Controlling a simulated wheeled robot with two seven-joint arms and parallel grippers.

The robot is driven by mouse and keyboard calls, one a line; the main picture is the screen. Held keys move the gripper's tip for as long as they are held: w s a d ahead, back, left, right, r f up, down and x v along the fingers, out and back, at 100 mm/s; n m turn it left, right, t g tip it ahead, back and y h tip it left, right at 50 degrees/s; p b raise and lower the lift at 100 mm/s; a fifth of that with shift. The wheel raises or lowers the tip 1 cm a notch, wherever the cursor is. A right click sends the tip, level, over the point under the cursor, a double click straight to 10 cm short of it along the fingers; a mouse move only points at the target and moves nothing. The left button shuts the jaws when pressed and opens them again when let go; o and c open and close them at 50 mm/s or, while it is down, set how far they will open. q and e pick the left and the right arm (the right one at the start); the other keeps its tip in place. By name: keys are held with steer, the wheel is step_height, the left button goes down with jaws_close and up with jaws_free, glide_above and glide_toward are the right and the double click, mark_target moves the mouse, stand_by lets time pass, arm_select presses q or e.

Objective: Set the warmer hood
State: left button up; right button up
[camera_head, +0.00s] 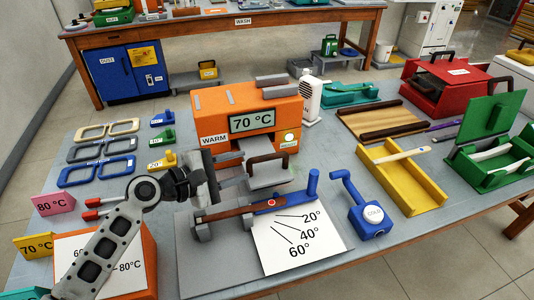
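The orange warmer (208,104) stands mid-table, with a "WARM" label and a display reading 70 °C. A grey plate with a brown arched handle (267,160), possibly the hood, is just in front of the warmer's opening. My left gripper (232,170) reaches in from the left, and its two grey fingers look apart, just left of that handle. I see nothing between them, though the wrist hides part of the area. My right gripper is not in view.
A bending jig (228,212) with a brown bar and a 20°/40°/60° angle card (300,243) is in front. A blue COLD device (370,216) and yellow tray (405,180) stand right. Blue and grey eyeglass frames (97,170) lie left.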

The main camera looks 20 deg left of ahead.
mark_target(258, 160)
arm_select(q)
steer(key=x, duration=0.8)
steer(key=shift+w+d+f, duration=0.1)
steer(key=shift+w+d, duration=0.15)
steer(key=shift+w, duration=0.05)
jaws_close()
steer(key=shift+a, duration=0.1)
